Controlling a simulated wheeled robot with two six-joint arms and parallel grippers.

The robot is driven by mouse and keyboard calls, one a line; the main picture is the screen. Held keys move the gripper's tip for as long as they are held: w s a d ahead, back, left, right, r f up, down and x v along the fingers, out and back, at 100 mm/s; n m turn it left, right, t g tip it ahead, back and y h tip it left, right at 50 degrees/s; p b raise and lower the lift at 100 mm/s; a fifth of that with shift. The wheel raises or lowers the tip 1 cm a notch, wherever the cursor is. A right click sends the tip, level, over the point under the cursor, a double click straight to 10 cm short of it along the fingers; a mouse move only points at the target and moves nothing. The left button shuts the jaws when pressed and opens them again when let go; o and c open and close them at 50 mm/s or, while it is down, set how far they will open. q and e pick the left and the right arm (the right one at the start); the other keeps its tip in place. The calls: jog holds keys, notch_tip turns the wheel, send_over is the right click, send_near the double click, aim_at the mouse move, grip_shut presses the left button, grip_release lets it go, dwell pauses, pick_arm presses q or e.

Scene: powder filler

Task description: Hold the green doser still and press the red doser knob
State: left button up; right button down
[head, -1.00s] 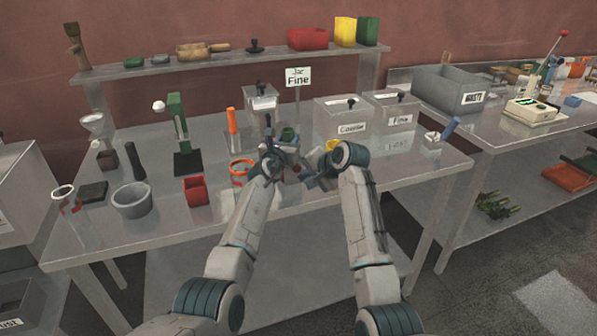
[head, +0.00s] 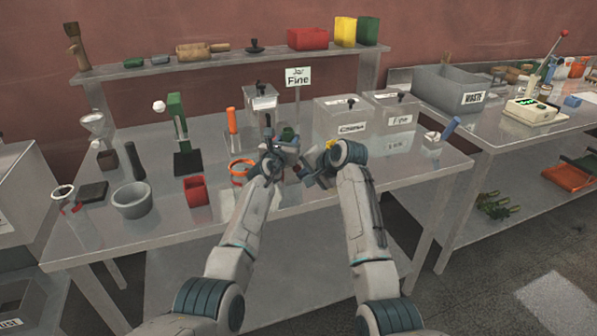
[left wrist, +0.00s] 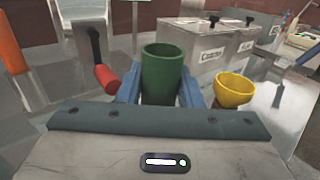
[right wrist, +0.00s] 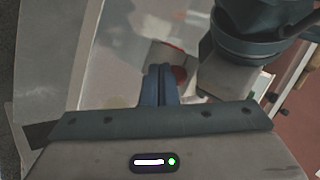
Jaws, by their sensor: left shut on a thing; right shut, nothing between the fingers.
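The green doser (left wrist: 163,75) is an upright green cylinder, open at the top. My left gripper (left wrist: 160,92) is shut on it, a blue finger on each side; in the head view the doser's top (head: 288,133) shows just above the left gripper (head: 283,148). The red doser knob (left wrist: 107,78) sticks out to the left of the green cylinder in the left wrist view. My right gripper (right wrist: 157,75) is shut and empty. In the right wrist view the knob (right wrist: 180,75) is beside its fingertips, partly hidden; I cannot tell whether they touch.
A yellow cup (left wrist: 233,91) is close on the right of the doser. Coarse (head: 343,118) and Fine (head: 394,110) bins stand behind on the right. The table's front right is clear.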

jog(key=shift+w+a, duration=0.2)
jog(key=shift+w, duration=0.35)
jog(key=shift+w+a, duration=0.15)
jog(key=shift+w, duration=0.35)
dwell(0.7)
jog(key=shift+s, duration=0.1)
jog(key=shift+s+d, duration=0.25)
jog(key=shift+s, duration=0.45)
jog(key=shift+s+d, duration=0.2)
jog(key=shift+s, duration=0.45)
jog(key=shift+s, duration=0.1)
jog(key=s, duration=0.1)
jog(key=s+d, duration=0.1)
jog(key=s, duration=0.2)
jog(key=shift+s+d, duration=0.3)
pick_arm(q)
jog(key=o, duration=1.2)
jog(key=shift+c, duration=0.2)
